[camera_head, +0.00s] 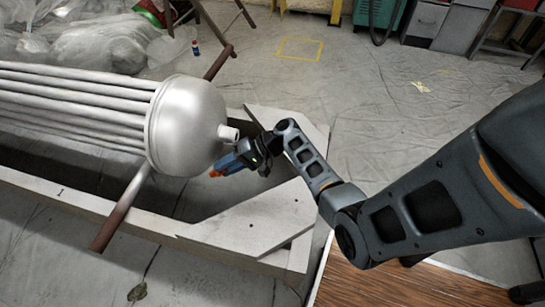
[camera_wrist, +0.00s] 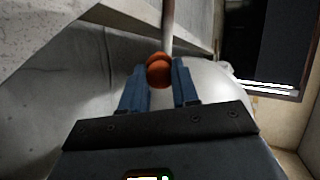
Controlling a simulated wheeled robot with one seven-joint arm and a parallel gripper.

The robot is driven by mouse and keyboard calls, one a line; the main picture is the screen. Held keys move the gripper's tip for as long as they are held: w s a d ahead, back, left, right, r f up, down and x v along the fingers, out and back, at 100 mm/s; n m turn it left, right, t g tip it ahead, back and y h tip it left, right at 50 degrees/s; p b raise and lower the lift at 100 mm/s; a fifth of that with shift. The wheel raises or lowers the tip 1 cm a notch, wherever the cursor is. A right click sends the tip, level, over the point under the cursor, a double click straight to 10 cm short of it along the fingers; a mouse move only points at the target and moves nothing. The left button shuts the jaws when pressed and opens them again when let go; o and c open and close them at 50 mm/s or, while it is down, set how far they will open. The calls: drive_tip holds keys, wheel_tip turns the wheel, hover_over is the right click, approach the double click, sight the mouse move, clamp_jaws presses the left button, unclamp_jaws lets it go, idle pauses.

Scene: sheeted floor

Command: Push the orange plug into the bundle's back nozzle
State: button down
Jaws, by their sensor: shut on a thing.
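The bundle (camera_head: 95,105) is a set of several silver tubes ending in a rounded metal dome (camera_head: 187,125). Its short nozzle (camera_head: 228,132) sticks out of the dome on the right. My gripper (camera_head: 222,166) has blue fingers and is just below the nozzle, close to the dome's lower right side. It is shut on the orange plug (camera_head: 215,174). In the wrist view the plug (camera_wrist: 158,70) is between the fingertips and the pale dome (camera_wrist: 222,92) fills the area behind and to the right. The plug is apart from the nozzle in the head view. The nozzle's opening is not clearly visible.
The bundle lies over a pale frame (camera_head: 262,226) with a flat corner plate under my gripper. A brown bar (camera_head: 122,207) crosses beneath the dome. Plastic-wrapped things (camera_head: 95,40) lie at the back left. The sheeted floor (camera_head: 365,110) behind is mostly free.

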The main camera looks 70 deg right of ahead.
drive_tip(key=s+d+f+m+t+h+b, duration=0.2)
drive_tip(key=s+d+m+t+b, duration=0.1)
drive_tip(key=d+b, duration=0.3)
drive_tip(key=s+d+f+m+t+h+b, duration=0.2)
drive_tip(key=s+d+t+h+b, duration=0.1)
drive_tip(key=d, duration=0.7)
drive_tip(key=s+t+b, duration=0.1)
drive_tip(key=s+b, duration=0.1)
drive_tip(key=shift+d+m+t+b, duration=0.15)
drive_tip(key=shift+m+t+b, duration=0.15)
drive_tip(key=shift+m+b, duration=0.1)
drive_tip(key=shift+w+a+b, duration=0.25)
drive_tip(key=shift+w+b, duration=0.05)
drive_tip(key=shift+w, duration=1.15)
drive_tip(key=shift+w+a+b, duration=0.2)
drive_tip(key=shift+w+b, duration=0.05)
drive_tip(key=shift+w, duration=1.15)
drive_tip(key=shift+w+a+b, duration=0.15)
drive_tip(key=shift+w+b, duration=0.15)
drive_tip(key=shift+w, duration=0.5)
drive_tip(key=shift+w+a+b, duration=0.1)
drive_tip(key=shift+w+b, duration=0.2)
drive_tip(key=shift+w, duration=0.45)
drive_tip(key=c, duration=0.8)
unclamp_jaws()
